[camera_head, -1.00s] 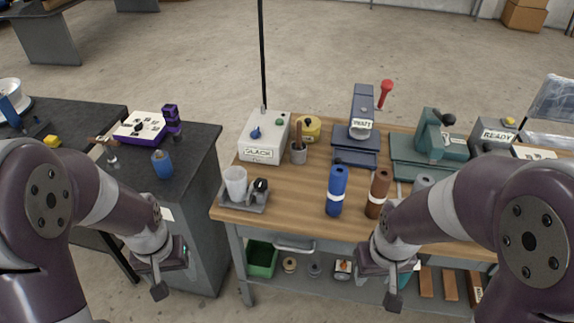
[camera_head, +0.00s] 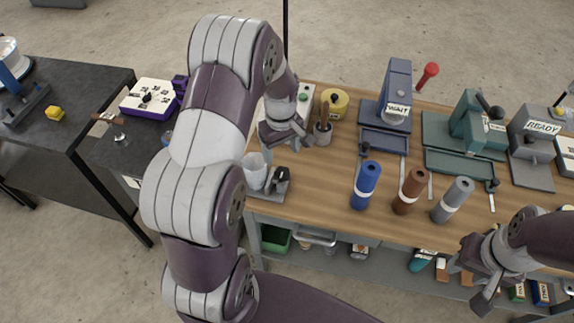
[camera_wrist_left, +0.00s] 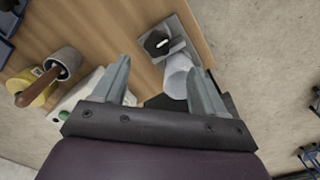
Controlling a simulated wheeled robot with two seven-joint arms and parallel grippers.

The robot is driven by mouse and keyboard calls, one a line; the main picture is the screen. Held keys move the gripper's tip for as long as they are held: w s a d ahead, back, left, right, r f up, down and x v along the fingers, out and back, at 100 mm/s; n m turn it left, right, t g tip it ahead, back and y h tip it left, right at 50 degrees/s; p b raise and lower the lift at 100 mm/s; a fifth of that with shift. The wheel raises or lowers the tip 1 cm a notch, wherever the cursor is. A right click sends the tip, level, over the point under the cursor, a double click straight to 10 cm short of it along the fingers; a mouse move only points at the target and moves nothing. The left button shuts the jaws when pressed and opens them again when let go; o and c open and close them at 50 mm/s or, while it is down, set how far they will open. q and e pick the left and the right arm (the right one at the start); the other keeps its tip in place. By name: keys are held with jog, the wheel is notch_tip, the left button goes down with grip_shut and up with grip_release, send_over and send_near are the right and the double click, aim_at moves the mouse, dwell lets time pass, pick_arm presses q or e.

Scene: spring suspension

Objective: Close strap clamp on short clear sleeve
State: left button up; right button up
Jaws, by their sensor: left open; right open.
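A short translucent whitish sleeve (camera_head: 255,172) stands on the small grey tray (camera_head: 270,194) at the left front of the wooden bench. Beside it on the tray is a dark part (camera_head: 279,180), which may be the strap clamp; its strap cannot be made out. My left gripper (camera_head: 284,150) is open and empty, just behind the tray. In the left wrist view the sleeve (camera_wrist_left: 178,78) appears between the fingers, nearer the right one, apparently apart from them. The dark part (camera_wrist_left: 156,42) shows past the fingertips. My right gripper (camera_head: 469,284) is open and empty before the bench's front edge.
My left arm hides most of the pale control box (camera_head: 303,98). A brush pot (camera_head: 323,134) and yellow tape (camera_head: 335,102) stand behind. Blue (camera_head: 366,186), brown (camera_head: 409,192) and grey (camera_head: 453,201) cylinders stand to the right. Bare wood lies between tray and blue cylinder.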

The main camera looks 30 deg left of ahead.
aim_at(282, 172)
pick_arm(q)
jog(key=f, duration=0.5)
jog(key=f+p, duration=0.1)
jog(key=f, duration=0.2)
jog(key=shift+w+a+f, duration=0.1)
jog(key=shift+w+a, duration=0.05)
jog(key=shift+w, duration=0.25)
jog(key=shift+s+f, duration=0.15)
jog(key=shift+f, duration=0.5)
jog(key=c, duration=1.1)
